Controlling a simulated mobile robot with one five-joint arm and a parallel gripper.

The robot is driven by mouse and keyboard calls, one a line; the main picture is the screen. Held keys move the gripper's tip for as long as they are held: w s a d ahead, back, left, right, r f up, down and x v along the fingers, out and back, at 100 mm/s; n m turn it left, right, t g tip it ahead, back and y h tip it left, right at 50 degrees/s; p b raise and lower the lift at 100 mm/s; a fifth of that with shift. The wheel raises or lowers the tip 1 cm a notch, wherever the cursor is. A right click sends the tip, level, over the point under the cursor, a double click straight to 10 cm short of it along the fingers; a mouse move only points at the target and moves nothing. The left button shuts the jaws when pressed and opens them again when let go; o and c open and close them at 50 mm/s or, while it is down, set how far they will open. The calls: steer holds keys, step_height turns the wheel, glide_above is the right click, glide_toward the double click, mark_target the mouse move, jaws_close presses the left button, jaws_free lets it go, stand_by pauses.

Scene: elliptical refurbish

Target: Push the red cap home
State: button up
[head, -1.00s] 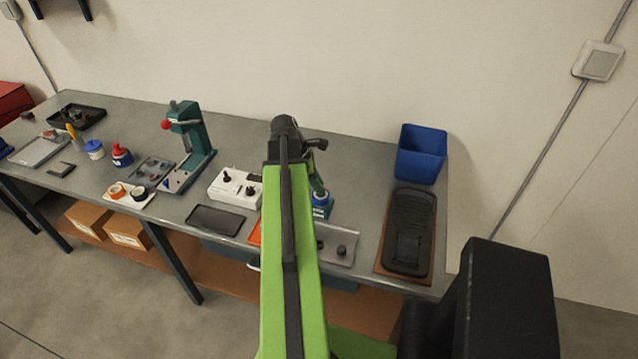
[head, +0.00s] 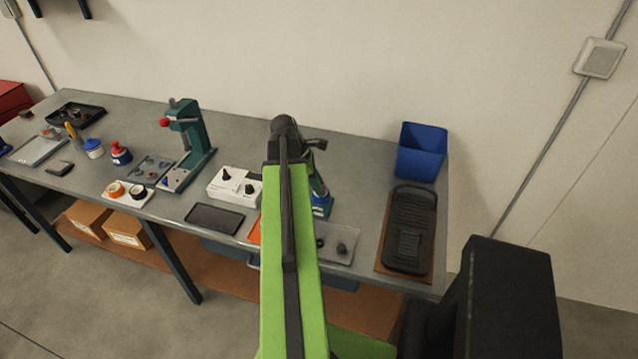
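A small pot with a red top (head: 116,147) stands on the left part of the bench, beside a white pot with a blue lid (head: 93,148). I cannot tell if the red top is the red cap, or how far it is seated. A teal press (head: 190,140) stands right of it, with a red ball on its lever (head: 164,122). My green arm reaches up the middle of the view and ends in a dark wrist over the bench. My gripper's fingers are hidden behind the arm. A teal and blue object (head: 322,207) is partly hidden behind the arm.
The grey bench (head: 350,165) holds a white switch box (head: 234,187), a dark flat tray (head: 215,218), a clear tray with dark parts (head: 338,243), a blue bin (head: 421,152) and a black ribbed tray (head: 410,230). Bare bench lies behind the switch box.

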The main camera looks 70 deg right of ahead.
steer(key=shift+o, duration=1.4)
steer(key=shift+r, duration=0.1)
steer(key=p+v, duration=1.6)
steer(key=v, duration=0.1)
steer(key=shift+r, duration=0.1)
